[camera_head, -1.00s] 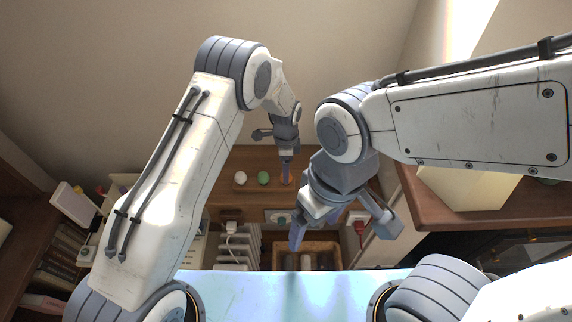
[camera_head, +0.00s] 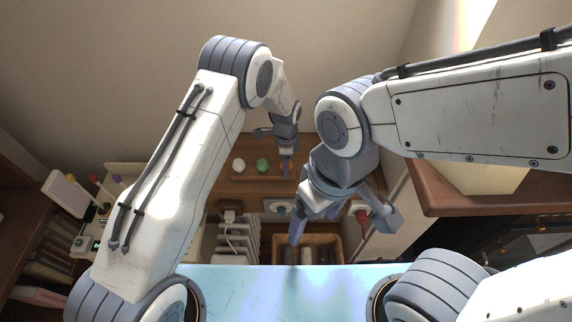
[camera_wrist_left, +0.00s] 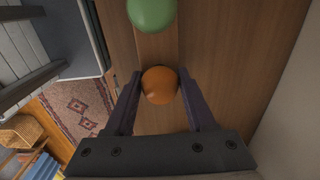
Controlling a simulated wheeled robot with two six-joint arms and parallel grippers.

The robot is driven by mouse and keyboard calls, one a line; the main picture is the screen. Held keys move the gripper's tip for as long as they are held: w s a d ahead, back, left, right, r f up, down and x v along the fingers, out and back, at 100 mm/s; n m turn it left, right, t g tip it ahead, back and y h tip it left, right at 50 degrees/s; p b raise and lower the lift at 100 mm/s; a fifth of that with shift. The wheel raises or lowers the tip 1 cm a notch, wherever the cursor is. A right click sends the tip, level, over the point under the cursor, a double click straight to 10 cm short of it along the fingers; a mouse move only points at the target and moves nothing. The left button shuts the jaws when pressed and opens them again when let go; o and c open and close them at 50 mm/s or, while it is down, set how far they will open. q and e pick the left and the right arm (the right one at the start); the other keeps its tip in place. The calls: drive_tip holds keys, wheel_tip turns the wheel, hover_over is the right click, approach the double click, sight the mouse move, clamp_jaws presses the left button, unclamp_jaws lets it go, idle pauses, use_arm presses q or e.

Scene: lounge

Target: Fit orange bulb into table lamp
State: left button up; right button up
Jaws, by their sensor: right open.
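The orange bulb (camera_wrist_left: 160,85) lies on a brown wooden surface and shows as a round ball in the left wrist view. My left gripper (camera_wrist_left: 160,75) has one finger on each side of it; whether the fingers press on it I cannot tell. In the head view my left gripper (camera_head: 286,168) points down at the right end of a row of bulbs and mostly covers the orange one. My right gripper (camera_head: 335,228) is open and empty, lower and to the right. I cannot make out a table lamp for certain.
A white bulb (camera_head: 238,165) and a green bulb (camera_head: 262,165) sit left of my left gripper. A brown cabinet top (camera_head: 440,198) at right bears a pale cream object (camera_head: 480,180).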

use_arm(q)
clamp_jaws()
drive_tip(key=shift+r+p, duration=1.65)
drive_tip(key=shift+r, duration=0.95)
